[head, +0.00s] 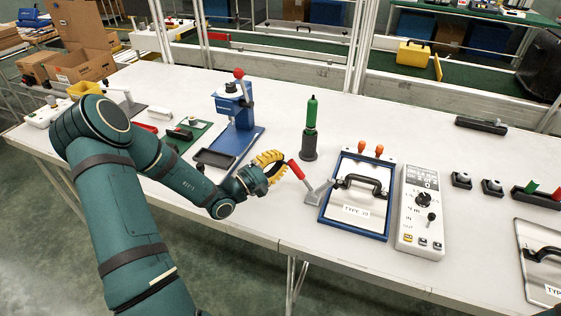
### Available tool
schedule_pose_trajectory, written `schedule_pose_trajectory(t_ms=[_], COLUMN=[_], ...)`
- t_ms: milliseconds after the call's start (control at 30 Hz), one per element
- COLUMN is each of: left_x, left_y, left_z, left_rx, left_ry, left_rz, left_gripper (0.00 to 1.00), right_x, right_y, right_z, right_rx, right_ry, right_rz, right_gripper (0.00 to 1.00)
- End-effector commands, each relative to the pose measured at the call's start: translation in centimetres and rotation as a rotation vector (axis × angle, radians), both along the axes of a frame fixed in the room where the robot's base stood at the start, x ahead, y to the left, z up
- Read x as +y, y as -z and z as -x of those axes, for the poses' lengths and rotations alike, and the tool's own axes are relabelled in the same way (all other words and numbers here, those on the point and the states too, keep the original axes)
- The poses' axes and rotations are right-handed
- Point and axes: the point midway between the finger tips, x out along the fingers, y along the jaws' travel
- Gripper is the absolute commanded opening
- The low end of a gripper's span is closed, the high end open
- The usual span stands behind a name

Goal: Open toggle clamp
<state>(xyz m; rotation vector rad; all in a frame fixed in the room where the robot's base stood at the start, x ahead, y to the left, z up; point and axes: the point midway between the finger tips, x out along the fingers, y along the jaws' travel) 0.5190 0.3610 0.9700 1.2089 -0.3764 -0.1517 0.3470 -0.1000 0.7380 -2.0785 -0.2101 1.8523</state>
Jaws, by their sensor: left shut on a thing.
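The toggle clamp has a red handle (295,170) and a grey metal arm and base (318,192). It sits at the left edge of a blue-framed panel (324,205) labelled TYPE. The handle leans up and to the left from the base. My left gripper (283,164), with yellow fingers, comes in from the left and is shut on the red handle near its upper end. The exact finger contact is too small to see clearly. My right gripper is not in view.
The panel carries a black handle (361,185) and two orange-tipped clamps at its back edge. A control box (421,210) stands to its right. A green-topped driver (310,128) stands upright behind the clamp. A blue press (236,108) is farther left. The front table edge is clear.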

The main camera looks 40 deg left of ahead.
Motion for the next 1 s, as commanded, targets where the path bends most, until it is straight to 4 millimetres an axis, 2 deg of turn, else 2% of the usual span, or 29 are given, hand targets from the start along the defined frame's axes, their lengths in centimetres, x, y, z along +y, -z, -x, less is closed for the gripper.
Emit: schedule_pose_trajectory(t_ms=[267,467,700,1000], left_x=[0.0,-1.1,-2.6,-3.4], left_y=[-1.1,-2.0,-2.8,-3.2], left_z=[-0.2,-0.5,-0.8,-1.0], left_rx=[0.019,0.043,0.076,0.095], left_ry=[0.002,0.004,0.003,0.002], left_rz=[-0.088,-0.194,-0.33,-0.404], left_gripper=[0.0,0.0,0.0,0.0], right_x=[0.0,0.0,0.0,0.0], right_y=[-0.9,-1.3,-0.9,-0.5], right_z=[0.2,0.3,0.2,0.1], right_rx=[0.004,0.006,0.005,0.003], right_ry=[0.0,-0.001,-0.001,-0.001], right_rz=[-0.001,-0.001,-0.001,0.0], right_gripper=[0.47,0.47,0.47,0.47])
